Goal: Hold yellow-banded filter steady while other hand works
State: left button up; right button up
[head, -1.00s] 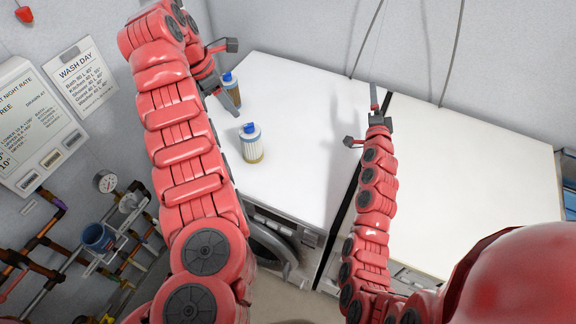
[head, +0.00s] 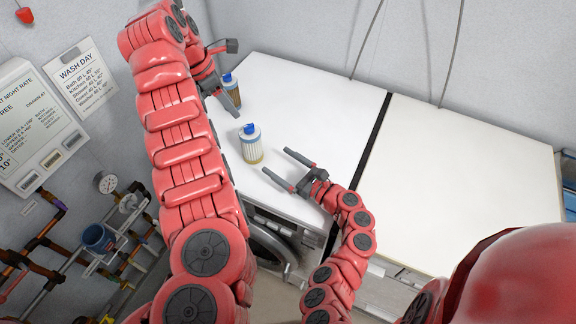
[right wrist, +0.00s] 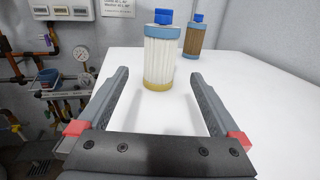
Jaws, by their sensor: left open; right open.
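The yellow-banded filter (head: 251,146), a white pleated cartridge with a blue top and a yellow band at its base, stands upright on the white machine top. In the right wrist view the filter (right wrist: 160,58) stands ahead of the open fingers, a little beyond their tips. My right gripper (head: 277,161) is open and empty, just to the right of the filter, its fingers pointing towards it. My left gripper (head: 234,78) is open near a second filter (head: 232,91), brown with a blue top, behind the first. Whether the left fingers touch it I cannot tell.
The white machine top (head: 300,110) is clear to the right. A dark gap (head: 365,150) separates it from another white top (head: 460,180). Pipes and a gauge (head: 106,182) line the left wall. The brown filter also shows in the right wrist view (right wrist: 194,40).

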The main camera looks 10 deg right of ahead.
aim_at(243, 137)
jog(key=x, duration=1.4)
jog(key=shift+w+a+r, duration=0.1)
jog(key=shift+w+a, duration=0.05)
jog(key=shift+w, duration=0.05)
jog(key=shift+w+a, duration=0.25)
jog(key=shift+a, duration=0.05)
jog(key=shift+c, duration=0.2)
grip_shut()
